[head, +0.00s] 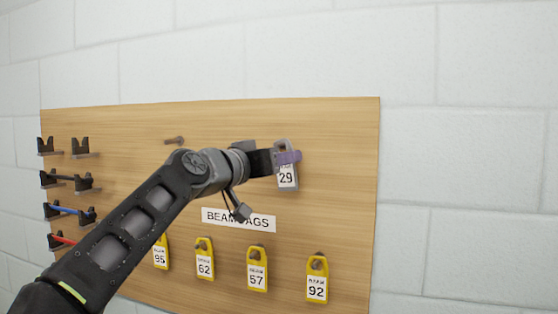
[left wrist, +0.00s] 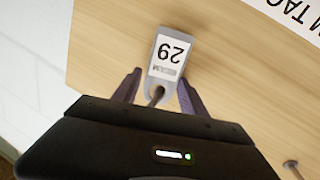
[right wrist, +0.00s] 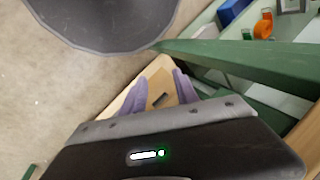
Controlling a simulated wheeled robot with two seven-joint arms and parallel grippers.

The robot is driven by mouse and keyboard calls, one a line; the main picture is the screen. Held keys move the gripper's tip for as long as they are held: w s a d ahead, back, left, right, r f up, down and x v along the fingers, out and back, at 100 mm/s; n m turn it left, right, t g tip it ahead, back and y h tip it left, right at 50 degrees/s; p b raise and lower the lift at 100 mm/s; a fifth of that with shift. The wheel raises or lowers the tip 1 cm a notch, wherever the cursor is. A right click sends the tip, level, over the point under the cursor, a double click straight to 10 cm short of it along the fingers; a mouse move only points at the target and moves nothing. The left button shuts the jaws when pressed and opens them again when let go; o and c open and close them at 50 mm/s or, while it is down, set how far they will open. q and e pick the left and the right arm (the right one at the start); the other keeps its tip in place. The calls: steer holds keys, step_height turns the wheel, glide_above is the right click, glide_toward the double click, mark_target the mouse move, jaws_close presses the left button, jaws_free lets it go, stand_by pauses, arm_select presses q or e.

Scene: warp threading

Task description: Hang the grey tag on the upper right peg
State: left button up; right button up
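The grey tag, marked 29 (head: 287,175), is against the wooden board at the upper right in the head view. In the left wrist view the tag (left wrist: 170,52) lies flat to the board, and a dark peg (left wrist: 155,95) shows at its hole, seemingly through it. My left gripper (head: 290,157) is around the tag's top end. In the left wrist view its purple fingers (left wrist: 160,80) stand apart, one on each side, with gaps to the tag. My right gripper (right wrist: 163,80) is open and looks empty, far from the board.
An empty peg (head: 174,140) is at the board's upper left. Several yellow tags, including 57 (head: 257,269) and 92 (head: 317,280), hang below a label (head: 239,220). Black brackets (head: 80,148) line the left. The right wrist view shows a green beam (right wrist: 250,53) and a grey round object (right wrist: 105,22).

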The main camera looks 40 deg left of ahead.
arm_select(q)
steer(key=o, duration=0.4)
steer(key=shift+d, duration=0.1)
steer(key=shift+s, duration=0.15)
steer(key=s+b, duration=0.1)
steer(key=s, duration=0.2)
steer(key=s+b, duration=0.1)
steer(key=s, duration=0.3)
steer(key=shift+s+d, duration=0.2)
steer(key=shift+s, duration=0.1)
stand_by(0.4)
